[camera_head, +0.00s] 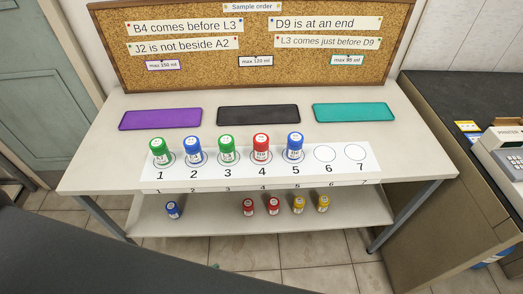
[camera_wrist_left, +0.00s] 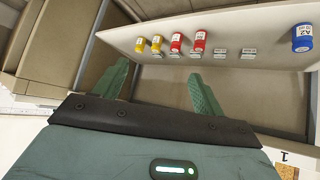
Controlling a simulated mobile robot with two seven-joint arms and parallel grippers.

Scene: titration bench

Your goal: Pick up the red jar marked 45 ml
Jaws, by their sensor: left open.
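Three red jars show in the head view, and their ml marks are too small to read. One red jar (camera_head: 261,146) stands upright on spot 4 of the numbered strip on the table top. Two smaller red jars, the left one (camera_head: 248,206) and the right one (camera_head: 273,206), stand on the lower shelf. In the left wrist view these two, one red jar (camera_wrist_left: 176,43) and the other red jar (camera_wrist_left: 199,41), are beyond my left gripper (camera_wrist_left: 160,68). Its green fingers are apart with nothing between them. My right gripper is in neither view.
Blue and green jars stand on spots 1, 2, 3 and 5; spots 6 and 7 are empty. A blue jar (camera_head: 173,210) and two yellow jars (camera_head: 299,205) share the lower shelf (camera_head: 210,222). Purple (camera_head: 160,118), black (camera_head: 258,115) and teal (camera_head: 353,112) mats lie behind the strip.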

